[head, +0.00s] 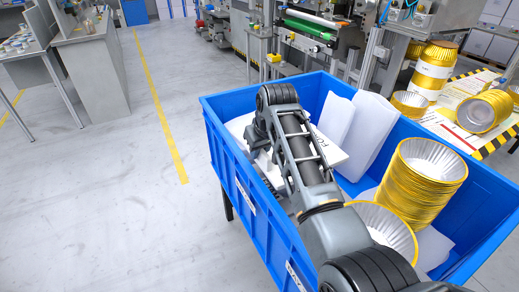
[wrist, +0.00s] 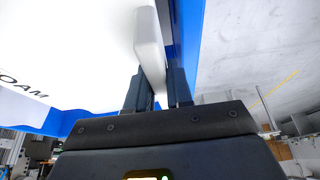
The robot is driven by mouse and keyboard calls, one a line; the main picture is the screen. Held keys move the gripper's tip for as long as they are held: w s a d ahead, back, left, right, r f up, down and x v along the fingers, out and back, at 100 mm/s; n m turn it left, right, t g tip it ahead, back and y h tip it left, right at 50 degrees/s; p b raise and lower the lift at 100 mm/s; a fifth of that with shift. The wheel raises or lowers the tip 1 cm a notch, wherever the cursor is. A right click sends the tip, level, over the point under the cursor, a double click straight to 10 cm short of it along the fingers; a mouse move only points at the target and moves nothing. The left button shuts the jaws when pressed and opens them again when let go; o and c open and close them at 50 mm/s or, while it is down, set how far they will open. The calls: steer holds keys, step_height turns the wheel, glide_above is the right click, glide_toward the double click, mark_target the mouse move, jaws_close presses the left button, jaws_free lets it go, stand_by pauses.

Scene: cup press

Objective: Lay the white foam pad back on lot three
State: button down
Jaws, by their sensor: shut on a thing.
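My gripper (wrist: 158,88) is shut on a white edge (wrist: 150,40), which passes between its two dark fingers in the wrist view. A broad white surface with letters ending in "OAM" (wrist: 60,45) fills the left of that view; the held edge appears to belong to this white foam pad. In the head view the white pad (head: 238,124) shows at the left end of the blue bin (head: 258,215), partly behind my arm. The fingertips are hidden there. I cannot tell which place is lot three.
Inside the bin stand white sheets (head: 366,130) at the back wall and a stack of gold-rimmed foil cups (head: 424,185) at the right. More cup stacks (head: 434,70) sit on a table with a striped edge behind. The floor left of the bin is clear.

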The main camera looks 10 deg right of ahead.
steer(key=shift+f, duration=0.55)
steer(key=c, duration=1)
jaws_free()
steer(key=shift+o, duration=0.3)
steer(key=shift+r, duration=0.1)
